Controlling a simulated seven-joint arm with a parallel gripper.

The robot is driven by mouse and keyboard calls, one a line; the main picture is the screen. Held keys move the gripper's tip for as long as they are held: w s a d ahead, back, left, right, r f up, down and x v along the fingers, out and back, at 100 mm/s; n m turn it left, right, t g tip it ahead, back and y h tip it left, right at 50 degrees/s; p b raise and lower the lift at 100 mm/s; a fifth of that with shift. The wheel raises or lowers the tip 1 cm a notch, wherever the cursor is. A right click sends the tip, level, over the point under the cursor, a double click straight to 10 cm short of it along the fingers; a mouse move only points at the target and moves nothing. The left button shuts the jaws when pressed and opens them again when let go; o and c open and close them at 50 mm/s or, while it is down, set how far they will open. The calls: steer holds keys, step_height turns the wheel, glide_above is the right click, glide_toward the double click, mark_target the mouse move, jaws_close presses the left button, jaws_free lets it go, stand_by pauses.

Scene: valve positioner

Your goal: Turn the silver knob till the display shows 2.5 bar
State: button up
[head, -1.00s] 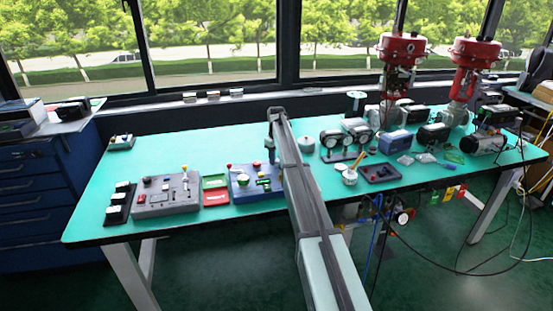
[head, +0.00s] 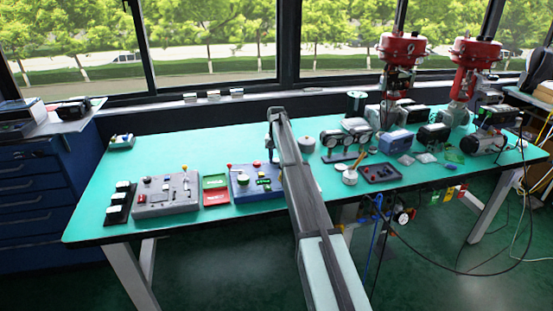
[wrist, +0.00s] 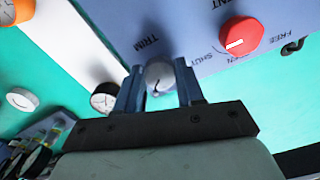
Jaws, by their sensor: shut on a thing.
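The silver knob (wrist: 159,75) sits on the blue-grey panel beside the word TRIM in the wrist view. My gripper (wrist: 160,84) is shut on it, one blue finger on each side. A dark mark shows on the knob's face. In the head view my gripper (head: 272,152) is at the right part of the blue unit (head: 242,188), and my arm hides the knob there. A small green display shows on the blue unit's top, but its reading is too small to tell.
A red knob (wrist: 240,37) with a white pointer, near the words SHUT and FREE, is right of my gripper in the wrist view. A round gauge (wrist: 104,98) is close on the left. A grey unit (head: 166,196) and green and red trays (head: 215,198) stand left of the blue unit.

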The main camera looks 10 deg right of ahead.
mark_target(277, 160)
stand_by(0.3)
steer(key=o, duration=1)
steer(key=shift+o, duration=0.2)
step_height(277, 160, up, 14)
steer(key=shift+f, duration=0.1)
